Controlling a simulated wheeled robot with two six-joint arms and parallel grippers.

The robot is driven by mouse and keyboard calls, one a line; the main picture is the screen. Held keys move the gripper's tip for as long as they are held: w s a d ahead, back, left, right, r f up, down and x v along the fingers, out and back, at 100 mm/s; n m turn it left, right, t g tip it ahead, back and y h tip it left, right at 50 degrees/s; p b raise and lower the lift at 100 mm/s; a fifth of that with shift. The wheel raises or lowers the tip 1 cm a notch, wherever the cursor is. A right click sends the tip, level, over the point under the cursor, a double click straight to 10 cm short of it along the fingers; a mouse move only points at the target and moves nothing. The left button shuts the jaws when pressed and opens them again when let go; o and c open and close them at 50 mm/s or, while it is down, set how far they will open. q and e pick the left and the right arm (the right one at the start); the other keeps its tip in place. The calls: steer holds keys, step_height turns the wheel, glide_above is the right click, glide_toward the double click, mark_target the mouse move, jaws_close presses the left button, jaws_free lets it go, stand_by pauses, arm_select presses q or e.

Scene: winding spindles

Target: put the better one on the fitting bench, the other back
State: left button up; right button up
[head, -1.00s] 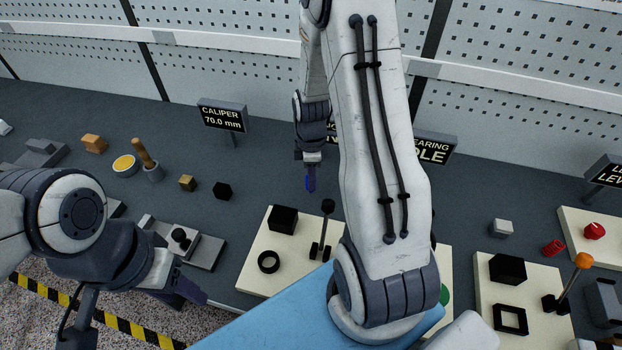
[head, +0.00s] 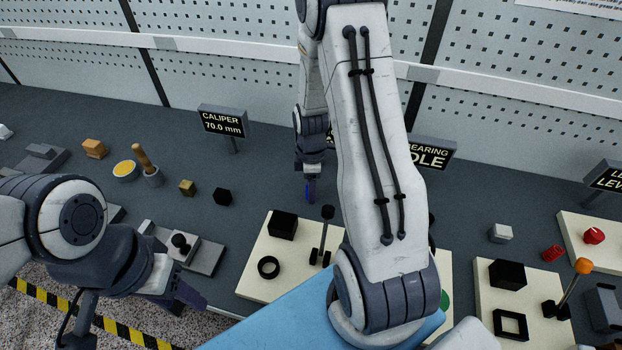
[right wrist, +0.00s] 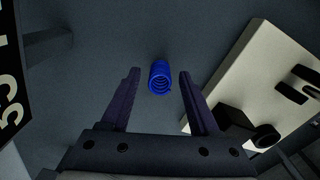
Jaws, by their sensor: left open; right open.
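A blue coil spring (right wrist: 160,78) stands out on the dark bench top in the right wrist view, between and just beyond the fingertips of my open right gripper (right wrist: 157,82). The fingers look apart from it on both sides. In the head view my right gripper (head: 310,190) points down at the bench, partly behind my own arm. A red coil (head: 553,253) lies far right on the bench in the head view. My left gripper (head: 188,296) is open and empty at the front left edge. Which coil is better cannot be told.
A caliper sign (head: 222,122) reads 70.0 mm. Another cream board (head: 488,322) is at right. Small blocks and a mortar-like cup (head: 153,175) are at left.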

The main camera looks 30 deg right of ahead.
step_height(320, 180, up, 12)
steer(key=b, duration=0.1)
steer(key=s+a+r+m, duration=0.1)
steer(key=s+a+r, duration=0.15)
steer(key=a, duration=0.65)
steer(key=s+a+r+m, duration=0.15)
steer(key=s+a, duration=0.25)
steer(key=a, duration=0.4)
steer(key=s+a+r+m, duration=0.1)
steer(key=s+a, duration=0.3)
steer(key=s, duration=0.2)
steer(key=s+a+r+m+y, duration=0.1)
steer(key=s+a, duration=0.3)
steer(key=s, duration=0.2)
steer(key=shift+s+r, duration=0.2)
steer(key=shift+s, duration=0.2)
